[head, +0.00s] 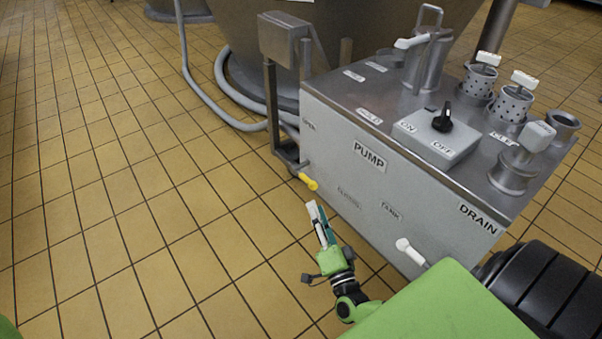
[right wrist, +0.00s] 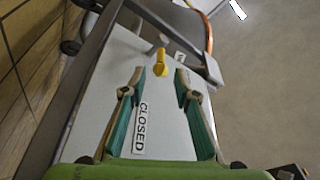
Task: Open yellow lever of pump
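The yellow lever (head: 308,181) sticks out from the lower left of the pump box's (head: 365,190) grey front face, near a metal bracket. In the right wrist view the yellow lever (right wrist: 161,64) shows ahead of my fingertips, between their lines. My right gripper (head: 318,208) is close below the lever in the head view, apart from it. In the right wrist view my right gripper (right wrist: 160,80) has its two teal-padded fingers spread with nothing between them. A "CLOSED" label (right wrist: 141,128) shows on the panel between the fingers. My left gripper is not in view.
A white-handled lever (head: 410,250) sticks out at the right of the front face by "DRAIN". A black knob (head: 442,118) and several white-topped valves (head: 512,97) are on the box top. A hose (head: 205,92) runs behind. Tiled floor (head: 120,180) at left is clear.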

